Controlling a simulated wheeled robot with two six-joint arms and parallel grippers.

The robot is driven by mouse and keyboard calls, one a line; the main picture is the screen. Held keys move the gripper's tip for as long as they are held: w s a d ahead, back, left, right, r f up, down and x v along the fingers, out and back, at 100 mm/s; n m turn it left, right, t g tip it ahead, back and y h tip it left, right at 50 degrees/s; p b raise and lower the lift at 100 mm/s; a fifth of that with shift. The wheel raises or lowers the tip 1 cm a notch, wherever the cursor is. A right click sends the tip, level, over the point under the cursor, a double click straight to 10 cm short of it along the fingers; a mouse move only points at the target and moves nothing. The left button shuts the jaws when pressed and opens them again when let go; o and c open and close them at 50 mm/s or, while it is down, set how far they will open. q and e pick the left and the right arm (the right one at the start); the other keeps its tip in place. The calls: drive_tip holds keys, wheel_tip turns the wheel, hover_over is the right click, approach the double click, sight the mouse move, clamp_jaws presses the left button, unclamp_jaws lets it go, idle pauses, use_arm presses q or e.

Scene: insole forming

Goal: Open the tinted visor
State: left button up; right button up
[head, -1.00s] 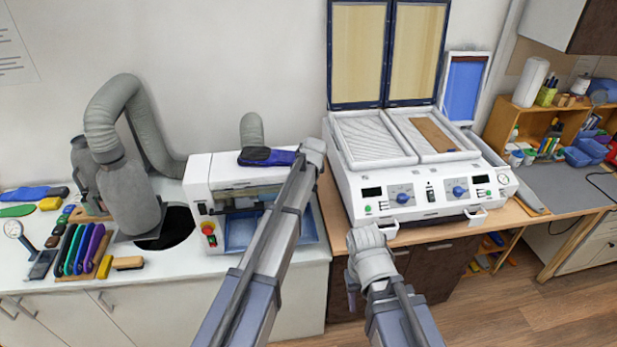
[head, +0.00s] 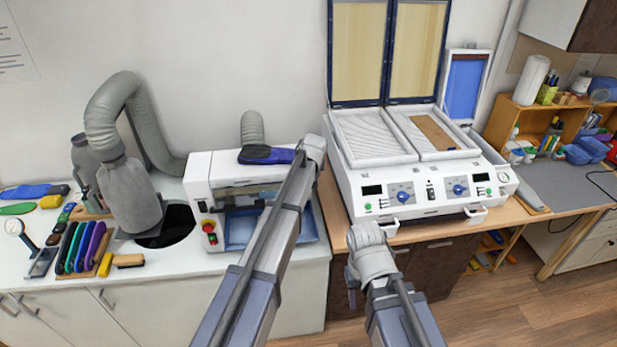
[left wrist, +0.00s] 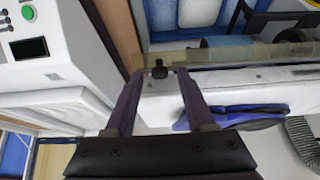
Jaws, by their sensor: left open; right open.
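The tinted visor (head: 252,194) is the dark see-through strip across the front of the white machine (head: 199,170). My left arm crosses in front of its right part in the head view. In the left wrist view the visor (left wrist: 245,56) runs along the machine's edge, with a small dark knob (left wrist: 160,70) near its end. My left gripper (left wrist: 159,76) is open, with the knob between its fingertips; contact cannot be told. In the head view that gripper is hidden. My right gripper (head: 351,283) hangs low before the cabinet, away from the visor, mostly hidden by its wrist.
A blue and black insole (head: 265,155) lies on top of the machine. The white forming press (head: 425,190) stands close on the right. A grey suction hose (head: 108,110) and a rack of coloured tools (head: 85,250) stand on the left counter.

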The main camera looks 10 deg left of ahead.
use_arm(q)
drive_tip(key=shift+s+f+b, duration=0.25)
drive_tip(key=shift+f+b, duration=0.05)
drive_tip(key=shift+b, duration=0.2)
wheel_tip(320, 180, down, 5)
drive_tip(key=s+t+y+b, duration=0.1)
drive_tip(key=t+y+b, duration=0.3)
drive_tip(key=t+b, duration=1.4)
drive_tip(key=s+d+r+g+h+p, duration=0.2)
drive_tip(key=s+g+p, duration=0.4)
drive_tip(key=g+p, duration=0.2)
drive_tip(key=s+d+r+g+h+p, duration=0.1)
drive_tip(key=s+d+r+g+p, duration=0.1)
drive_tip(key=s+g+p, duration=0.4)
drive_tip(key=r+g+p, duration=0.1)
drive_tip(key=g+p, duration=0.2)
drive_tip(key=shift+d+h+p, duration=0.15)
drive_tip(key=shift+h+p, duration=0.25)
